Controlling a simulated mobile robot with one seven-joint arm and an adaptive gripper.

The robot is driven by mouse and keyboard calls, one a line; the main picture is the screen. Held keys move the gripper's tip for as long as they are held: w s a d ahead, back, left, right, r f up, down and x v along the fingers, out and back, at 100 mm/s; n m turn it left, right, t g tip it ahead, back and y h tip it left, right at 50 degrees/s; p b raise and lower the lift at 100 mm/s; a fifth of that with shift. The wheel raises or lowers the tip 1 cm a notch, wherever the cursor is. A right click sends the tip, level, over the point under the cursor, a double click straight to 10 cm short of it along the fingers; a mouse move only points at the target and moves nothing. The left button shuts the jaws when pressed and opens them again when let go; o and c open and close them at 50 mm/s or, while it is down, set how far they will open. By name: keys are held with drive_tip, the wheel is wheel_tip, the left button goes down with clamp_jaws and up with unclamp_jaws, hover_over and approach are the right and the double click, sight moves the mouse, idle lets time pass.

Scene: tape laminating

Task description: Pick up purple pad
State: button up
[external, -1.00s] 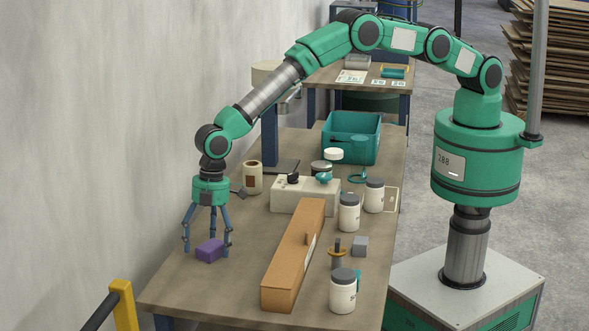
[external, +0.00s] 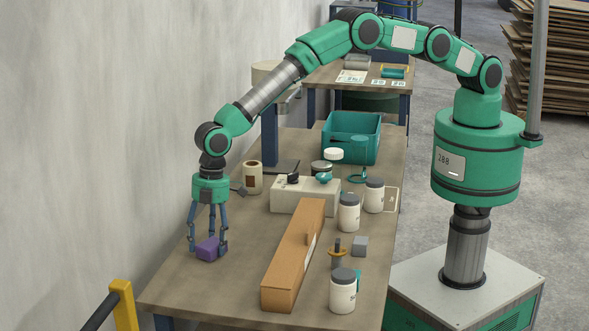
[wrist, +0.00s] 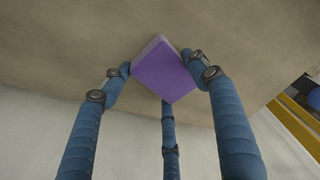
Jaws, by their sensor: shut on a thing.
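The purple pad (external: 207,250) is a small block at the near left of the table, close to its left edge. My gripper (external: 208,246) points down over it with its blue fingers closed in around the pad. In the wrist view the pad (wrist: 162,72) sits between the fingertips of my gripper (wrist: 158,78), with fingers at its left and right sides and a third at its lower corner. The pad appears to be on or very near the table top; I cannot tell if there is a gap beneath it.
A long brown cardboard box (external: 295,255) lies right of the gripper. White jars (external: 343,292), a grey cube (external: 361,246), a cream device (external: 305,196) and a teal bin (external: 351,140) stand farther right and back. A wall runs along the left. The table (external: 190,290) is clear in front.

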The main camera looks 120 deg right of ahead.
sight(207, 242)
drive_tip(key=shift+r, duration=0.5)
wheel_tip(207, 242, up, 2)
drive_tip(key=shift+r+p, duration=0.15)
drive_tip(key=shift+p, duration=0.2)
drive_tip(key=s, duration=0.5)
drive_tip(key=s+p, duration=0.1)
drive_tip(key=s, duration=0.4)
drive_tip(key=s+r, duration=0.1)
drive_tip(key=s, duration=0.5)
drive_tip(key=shift+a+p, duration=0.3)
drive_tip(key=shift+p, duration=0.05)
